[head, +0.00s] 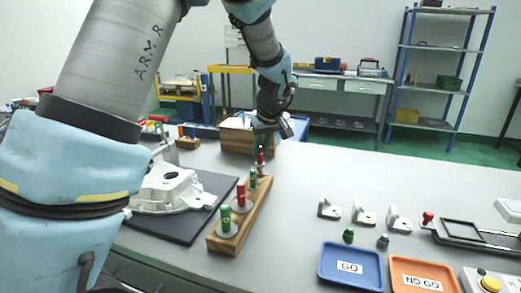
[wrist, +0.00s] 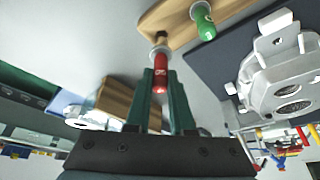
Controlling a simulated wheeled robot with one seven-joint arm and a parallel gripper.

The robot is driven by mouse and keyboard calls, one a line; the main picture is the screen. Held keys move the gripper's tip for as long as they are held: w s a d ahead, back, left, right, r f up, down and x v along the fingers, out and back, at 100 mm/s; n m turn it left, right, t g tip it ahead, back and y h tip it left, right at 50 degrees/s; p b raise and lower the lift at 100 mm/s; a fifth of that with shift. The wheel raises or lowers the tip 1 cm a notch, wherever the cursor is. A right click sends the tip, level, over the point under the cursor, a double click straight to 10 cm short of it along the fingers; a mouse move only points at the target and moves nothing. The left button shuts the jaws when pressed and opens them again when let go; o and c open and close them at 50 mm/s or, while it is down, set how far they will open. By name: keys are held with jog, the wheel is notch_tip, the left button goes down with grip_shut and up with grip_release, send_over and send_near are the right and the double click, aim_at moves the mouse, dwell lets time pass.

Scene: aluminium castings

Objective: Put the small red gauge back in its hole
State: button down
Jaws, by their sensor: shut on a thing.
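The small red gauge (wrist: 160,75) is clasped between the dark green fingers of my gripper (wrist: 161,84) in the wrist view. Its grey collar and pin point at the far end of the wooden gauge rack (wrist: 165,18). I cannot tell whether the pin is in the hole or just above it. In the head view my gripper (head: 263,147) is over the rack's (head: 216,243) far end, and the red gauge (head: 261,160) shows beneath it. The rack also holds a large green gauge (head: 225,217), a large red gauge (head: 241,196) and a small green gauge (head: 253,179).
An aluminium casting (head: 172,188) lies on a dark mat (head: 200,228) left of the rack. A wooden box (head: 236,137) stands behind my gripper. Blue GO (head: 350,280) and orange NO GO trays lie at front right.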

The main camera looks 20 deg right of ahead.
aim_at(261, 157)
jog(key=shift+f+b, duration=1.9)
jog(key=shift+f, duration=0.2)
jog(key=c, duration=0.7)
grip_release()
jog(key=b+v, duration=0.1)
jog(key=v, duration=1)
jog(key=shift+b, duration=0.35)
jog(key=shift+w, duration=0.1)
